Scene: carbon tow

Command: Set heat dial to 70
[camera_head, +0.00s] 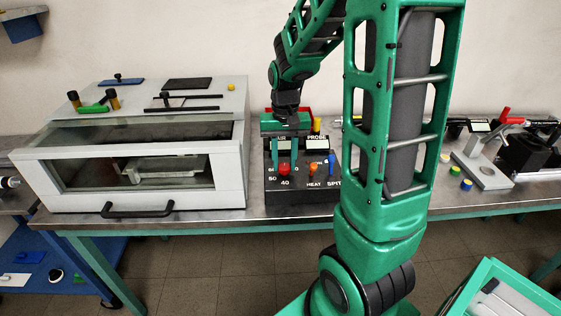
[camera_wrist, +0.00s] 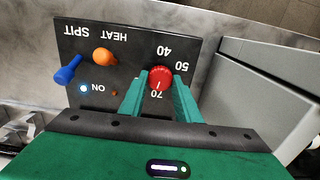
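The red heat dial (camera_head: 284,169) is on the sloped black control panel (camera_head: 300,193), with white numbers around it. In the wrist view, turned upside down, the dial (camera_wrist: 160,77) shows 40, 50 and 70 beside it. A pale line on the dial seems to point towards the 70. My gripper (camera_head: 284,165) reaches down to the panel with one green finger on each side of the dial. In the wrist view the fingertips (camera_wrist: 160,75) lie close against the dial's sides and appear shut on it.
An orange knob (camera_head: 313,169) marked HEAT and a blue lever (camera_head: 332,164) marked SPIT stand right of the dial. A lit ON lamp (camera_wrist: 84,88) shows. A glass-fronted oven-like box (camera_head: 150,165) stands close on the left. A grey stand (camera_head: 485,170) is farther right.

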